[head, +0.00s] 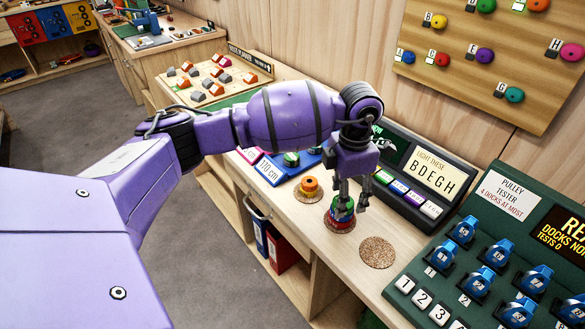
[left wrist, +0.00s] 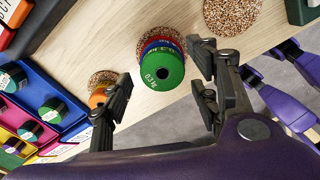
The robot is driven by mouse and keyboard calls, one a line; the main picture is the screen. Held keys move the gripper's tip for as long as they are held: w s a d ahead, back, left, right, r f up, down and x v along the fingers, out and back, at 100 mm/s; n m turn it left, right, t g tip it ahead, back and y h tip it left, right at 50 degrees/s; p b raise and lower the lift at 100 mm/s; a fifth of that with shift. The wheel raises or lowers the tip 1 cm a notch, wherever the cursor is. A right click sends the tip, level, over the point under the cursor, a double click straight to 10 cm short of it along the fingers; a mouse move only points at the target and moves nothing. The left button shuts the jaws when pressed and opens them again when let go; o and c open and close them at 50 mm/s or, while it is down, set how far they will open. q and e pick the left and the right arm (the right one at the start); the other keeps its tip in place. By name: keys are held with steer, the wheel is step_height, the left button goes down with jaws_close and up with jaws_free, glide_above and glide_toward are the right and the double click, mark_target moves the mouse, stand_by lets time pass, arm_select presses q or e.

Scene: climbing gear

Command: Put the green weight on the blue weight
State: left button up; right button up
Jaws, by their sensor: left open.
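The green weight (left wrist: 162,68), marked 0.3 kg, is on top of a stack in the left wrist view. The blue weight (left wrist: 163,43) shows as a rim directly under it, and a red weight (left wrist: 160,34) is lower still. The stack stands on a round cork mat (left wrist: 138,42) and appears upright. My left gripper (left wrist: 160,72) is open, its fingers on either side of the stack and apart from the green weight. In the head view the left gripper (head: 351,199) is over the stack and partly hides it. My right gripper is not seen.
An orange weight (head: 309,184) sits on its own cork mat beside the stack. A bare cork mat (head: 377,252) lies on the other side. The letter panel (head: 425,175) stands behind, the pulley tester (head: 490,265) at the right. The bench's front edge is close.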

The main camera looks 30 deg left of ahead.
arm_select(q)
step_height(320, 180, up, 11)
stand_by(0.3)
stand_by(0.4)
